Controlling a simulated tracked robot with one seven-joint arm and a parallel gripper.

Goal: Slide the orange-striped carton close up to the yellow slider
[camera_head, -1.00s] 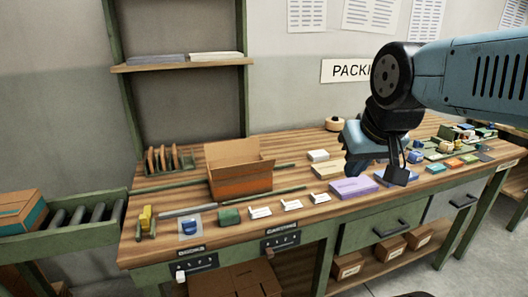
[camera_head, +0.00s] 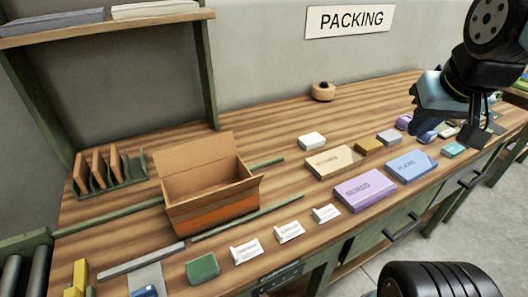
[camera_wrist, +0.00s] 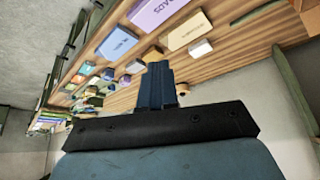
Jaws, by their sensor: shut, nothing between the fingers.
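The open carton with an orange band (camera_head: 214,214) stands upright on the wooden bench, flaps raised, between two green rails. The yellow slider (camera_head: 79,279) is at the bench's front left, cut by the picture's lower edge. A clear gap separates it from the carton. My gripper (camera_head: 425,132) is high at the right, over the far-right part of the bench and well away from both. In the wrist view its fingers (camera_wrist: 157,68) are together and empty.
A grey metal bar (camera_head: 141,260) and a green block (camera_head: 202,268) lie in front of the carton. Several white cards (camera_head: 289,232) line the front edge. Purple (camera_head: 365,190) and blue (camera_head: 411,166) boxes lie right. A rack (camera_head: 108,176) stands behind left. Bench behind the carton is clear.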

